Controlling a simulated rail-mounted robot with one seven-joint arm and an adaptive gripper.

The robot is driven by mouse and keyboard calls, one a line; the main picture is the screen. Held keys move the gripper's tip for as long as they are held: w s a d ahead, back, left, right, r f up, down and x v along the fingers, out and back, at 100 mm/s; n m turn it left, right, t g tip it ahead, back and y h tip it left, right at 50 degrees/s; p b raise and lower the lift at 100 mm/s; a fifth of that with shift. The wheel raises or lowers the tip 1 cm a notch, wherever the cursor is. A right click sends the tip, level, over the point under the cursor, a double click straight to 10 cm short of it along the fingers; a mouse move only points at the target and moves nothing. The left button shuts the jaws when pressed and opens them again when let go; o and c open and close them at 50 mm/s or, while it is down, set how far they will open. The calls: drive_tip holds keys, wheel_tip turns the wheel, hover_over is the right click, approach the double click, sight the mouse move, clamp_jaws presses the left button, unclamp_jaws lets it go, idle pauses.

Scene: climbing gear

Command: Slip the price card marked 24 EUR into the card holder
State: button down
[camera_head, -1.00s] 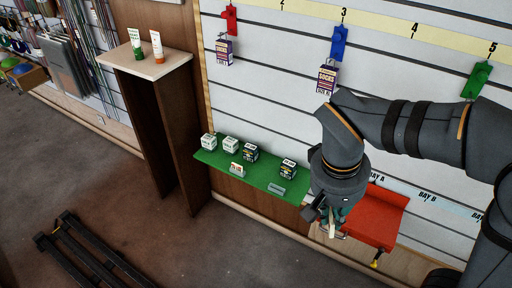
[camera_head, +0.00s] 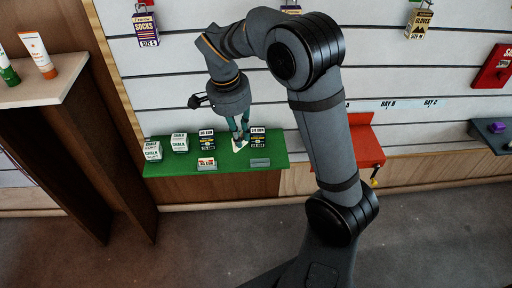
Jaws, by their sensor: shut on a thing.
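My gripper (camera_head: 240,132) is above the green shelf, pointing down, shut on a small white card (camera_head: 240,146). The card's marking cannot be read, so I cannot tell if it says 24 EUR. A grey card holder (camera_head: 260,162) stands at the shelf's front edge, just right of and in front of the card, and looks empty. The card appears apart from it. A second holder (camera_head: 207,167) to the left bears a card with a red and white print (camera_head: 207,161).
On the green shelf (camera_head: 168,169) stand white chalk boxes (camera_head: 180,143) and dark boxes (camera_head: 207,139); one dark box (camera_head: 257,139) is right beside my gripper. A red shelf (camera_head: 366,147) is to the right. A wooden stand (camera_head: 40,75) with tubes is at the left.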

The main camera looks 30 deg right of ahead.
drive_tip(key=w+d+f+m+b, duration=0.4)
drive_tip(key=w+d+f+m, duration=0.2)
drive_tip(key=d+f+m, duration=0.4)
drive_tip(key=shift+n, duration=0.6)
drive_tip(key=shift+a+f+b, duration=0.15)
drive_tip(key=shift+f+b, duration=1.6)
drive_tip(key=shift+f, duration=0.7)
drive_tip(key=shift+a+f+b, duration=0.15)
drive_tip(key=shift+f+b, duration=1.6)
drive_tip(key=shift+f, duration=0.65)
drive_tip(key=c, duration=1.6)
unclamp_jaws()
drive_tip(key=shift+c, duration=0.2)
drive_tip(key=shift+r, duration=0.1)
wheel_tip(320, 180, up, 12)
drive_tip(key=a, duration=0.1)
drive_tip(key=shift+w, duration=0.2)
drive_tip(key=shift+a, duration=0.1)
